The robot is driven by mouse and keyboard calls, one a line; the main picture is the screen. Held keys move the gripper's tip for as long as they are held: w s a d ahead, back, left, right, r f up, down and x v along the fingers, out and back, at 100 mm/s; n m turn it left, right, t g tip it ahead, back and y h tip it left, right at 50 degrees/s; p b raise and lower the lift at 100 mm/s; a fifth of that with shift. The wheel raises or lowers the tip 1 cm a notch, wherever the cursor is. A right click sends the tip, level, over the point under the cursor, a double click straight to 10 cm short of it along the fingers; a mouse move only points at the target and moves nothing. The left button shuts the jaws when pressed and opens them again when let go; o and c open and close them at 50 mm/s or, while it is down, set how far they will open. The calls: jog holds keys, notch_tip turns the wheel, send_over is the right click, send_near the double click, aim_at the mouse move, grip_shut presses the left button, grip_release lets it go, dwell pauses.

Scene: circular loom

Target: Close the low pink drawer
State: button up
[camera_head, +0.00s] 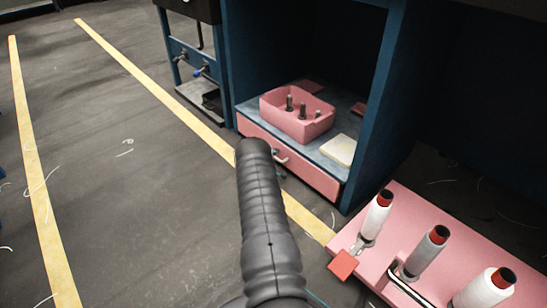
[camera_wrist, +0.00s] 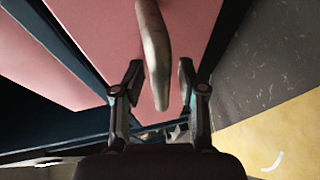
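The low pink drawer (camera_head: 315,177) is at the bottom of the blue cabinet in the head view. Its front looks close to the cabinet face; I cannot tell whether a gap remains. Its pale metal handle (camera_head: 281,157) shows just beside my dark arm, which covers part of the drawer front. In the wrist view the handle (camera_wrist: 155,55) runs between the two fingers of my gripper (camera_wrist: 160,72), in front of a pink face (camera_wrist: 192,35). The fingers are apart, with visible room on both sides of the handle. In the head view my gripper is mostly hidden by my arm.
A pink bin (camera_head: 288,124) with dark pegs and a cream block (camera_head: 339,150) rest on the shelf above the drawer. A pink board (camera_head: 400,225) with several white, red-topped spools stands at lower right. Yellow-striped floor (camera_head: 130,190) is open at left.

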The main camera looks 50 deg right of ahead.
jog(key=shift+a, duration=0.1)
jog(key=v, duration=1.2)
dwell(0.5)
